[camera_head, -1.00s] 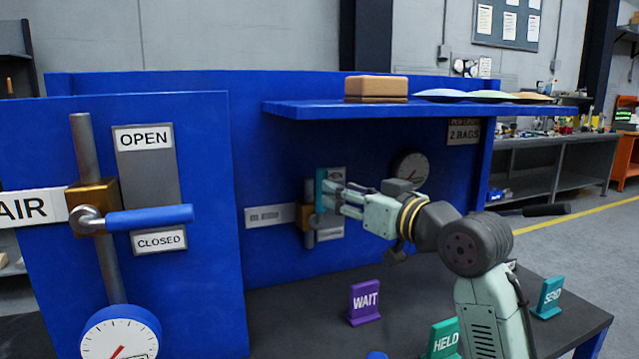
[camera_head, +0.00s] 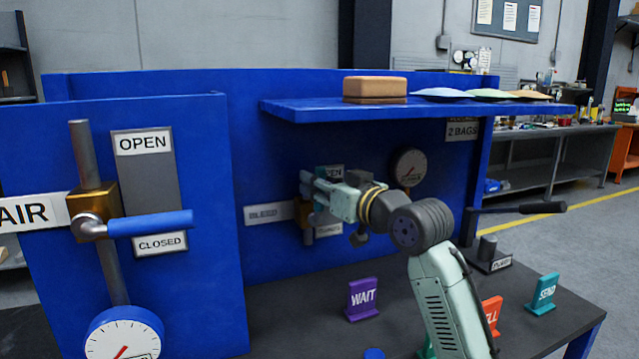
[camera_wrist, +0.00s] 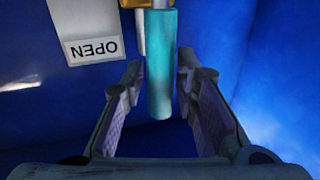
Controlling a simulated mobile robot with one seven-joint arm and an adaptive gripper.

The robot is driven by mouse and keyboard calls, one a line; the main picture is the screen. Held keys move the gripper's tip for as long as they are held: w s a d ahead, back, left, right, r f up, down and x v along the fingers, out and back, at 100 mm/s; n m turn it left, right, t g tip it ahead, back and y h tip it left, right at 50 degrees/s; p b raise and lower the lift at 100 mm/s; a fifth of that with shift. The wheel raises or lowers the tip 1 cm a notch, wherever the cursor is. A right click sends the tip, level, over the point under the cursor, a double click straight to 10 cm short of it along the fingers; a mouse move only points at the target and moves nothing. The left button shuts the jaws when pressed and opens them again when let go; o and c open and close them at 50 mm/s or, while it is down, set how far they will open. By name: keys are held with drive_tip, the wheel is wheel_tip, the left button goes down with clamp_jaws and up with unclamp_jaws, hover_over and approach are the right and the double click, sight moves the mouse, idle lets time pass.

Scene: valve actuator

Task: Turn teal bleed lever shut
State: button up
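The teal bleed lever (camera_wrist: 160,70) runs from its brass valve body (camera_wrist: 150,3) down between my gripper's fingers in the wrist view. In the head view the lever (camera_head: 321,218) is mostly hidden behind my gripper (camera_head: 308,184), beside the BLEED label (camera_head: 268,213). The lever looks upright, toward the OPEN end of its plate. My gripper (camera_wrist: 158,85) is open, with one finger on each side of the lever. Gaps show on both sides, so the fingers do not look closed on it. The CLOSED plate (camera_head: 328,230) is below.
A blue shelf (camera_head: 420,110) with a brown block hangs above my arm. A gauge (camera_head: 408,167) is to the right. The larger AIR valve with a blue handle (camera_head: 150,222) stands at left. The WAIT sign (camera_head: 362,299) and other signs stand on the bench below.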

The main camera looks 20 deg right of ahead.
clamp_jaws()
